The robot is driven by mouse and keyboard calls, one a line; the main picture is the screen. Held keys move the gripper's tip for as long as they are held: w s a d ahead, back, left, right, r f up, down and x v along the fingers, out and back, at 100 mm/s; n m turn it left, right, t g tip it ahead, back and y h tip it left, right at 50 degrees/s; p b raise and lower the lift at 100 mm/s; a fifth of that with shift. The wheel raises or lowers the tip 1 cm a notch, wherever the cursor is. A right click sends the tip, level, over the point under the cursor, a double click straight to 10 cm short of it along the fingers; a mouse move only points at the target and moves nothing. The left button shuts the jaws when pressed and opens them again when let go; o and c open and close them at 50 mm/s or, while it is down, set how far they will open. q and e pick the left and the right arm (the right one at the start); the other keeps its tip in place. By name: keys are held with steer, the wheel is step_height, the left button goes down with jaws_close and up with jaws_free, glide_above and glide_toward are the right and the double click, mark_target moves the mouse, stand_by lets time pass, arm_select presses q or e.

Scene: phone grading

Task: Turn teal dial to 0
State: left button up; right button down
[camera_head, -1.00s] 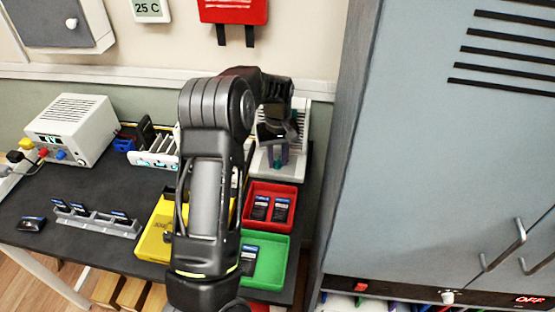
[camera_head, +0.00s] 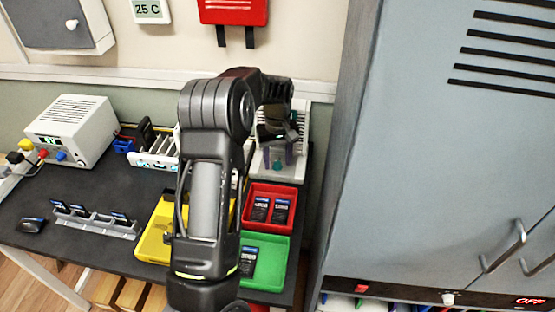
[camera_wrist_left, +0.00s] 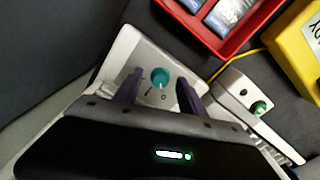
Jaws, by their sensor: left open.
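The teal dial (camera_wrist_left: 160,77) is a small round knob on the light front panel (camera_wrist_left: 133,58) of a white device, with dark marks beside it, one of which looks like a 0. In the head view the dial (camera_head: 277,165) shows small below my left gripper (camera_head: 278,150). In the left wrist view the two dark purple fingers of my left gripper (camera_wrist_left: 161,88) are open, one on each side of the dial, with gaps between them and it. Whether the fingertips are level with the dial is hard to tell. My right gripper is not in view.
A yellow tray (camera_head: 158,228) is partly behind my left arm. A grey cabinet (camera_head: 440,150) stands close on the right. A white power supply (camera_head: 75,125) stands left.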

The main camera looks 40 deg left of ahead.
mark_target(277, 163)
arm_select(q)
step_height(277, 163, up, 8)
steer(key=shift+f+b, duration=0.15)
steer(key=shift+b, duration=0.4)
stand_by(0.3)
